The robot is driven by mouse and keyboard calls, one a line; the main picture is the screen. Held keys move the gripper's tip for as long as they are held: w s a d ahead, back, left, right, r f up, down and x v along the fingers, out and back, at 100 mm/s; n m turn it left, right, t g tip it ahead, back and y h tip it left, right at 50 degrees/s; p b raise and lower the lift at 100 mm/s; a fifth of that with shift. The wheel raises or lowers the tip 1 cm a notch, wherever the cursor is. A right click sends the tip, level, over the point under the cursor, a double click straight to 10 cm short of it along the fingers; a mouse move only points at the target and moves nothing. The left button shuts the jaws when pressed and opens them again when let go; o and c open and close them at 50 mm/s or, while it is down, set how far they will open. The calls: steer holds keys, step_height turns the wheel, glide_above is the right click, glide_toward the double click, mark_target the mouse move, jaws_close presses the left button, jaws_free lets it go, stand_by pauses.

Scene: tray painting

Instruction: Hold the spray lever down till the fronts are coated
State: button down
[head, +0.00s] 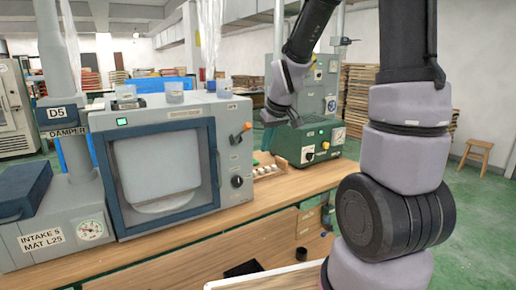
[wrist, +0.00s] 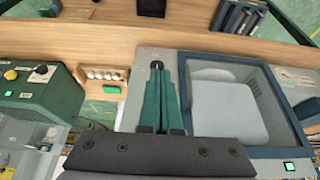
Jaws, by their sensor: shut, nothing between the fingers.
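The grey booth (head: 228,115) has a dark-framed window with a pale rounded panel (head: 155,165) behind it. That panel also shows in the wrist view (wrist: 225,108); I cannot tell whether it is coated. An orange-tipped lever (head: 246,127) sticks out high on the booth's right front, above a black knob (head: 237,181). My gripper's green fingers (wrist: 162,76) are together and empty in the wrist view, over the booth's control side. Their tips appear beside the black knob (wrist: 156,65); contact cannot be told. The lever is not visible there. The fingers are not clear in the head view.
A small wooden tray of white pieces (wrist: 106,73) sits beside the booth, with a green block (wrist: 111,89). A green machine (head: 318,142) stands behind it. Glass jars (head: 174,91) stand on the booth top. The wooden bench (head: 285,186) is bare along its front.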

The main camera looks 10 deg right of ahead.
steer(key=shift+s+d+r, duration=0.2)
steer(key=shift+s, duration=0.35)
steer(key=shift+s+d+r, duration=0.15)
steer(key=shift+s+r, duration=0.1)
steer(key=shift+s, duration=0.3)
steer(key=shift+s+d+r, duration=0.2)
steer(key=shift+s, duration=0.35)
steer(key=s+d+r+m+t, duration=0.2)
steer(key=s+r+m, duration=0.5)
steer(key=s+r, duration=0.8)
steer(key=shift+r+m+t+y, duration=0.3)
steer(key=shift+m, duration=0.1)
stand_by(0.7)
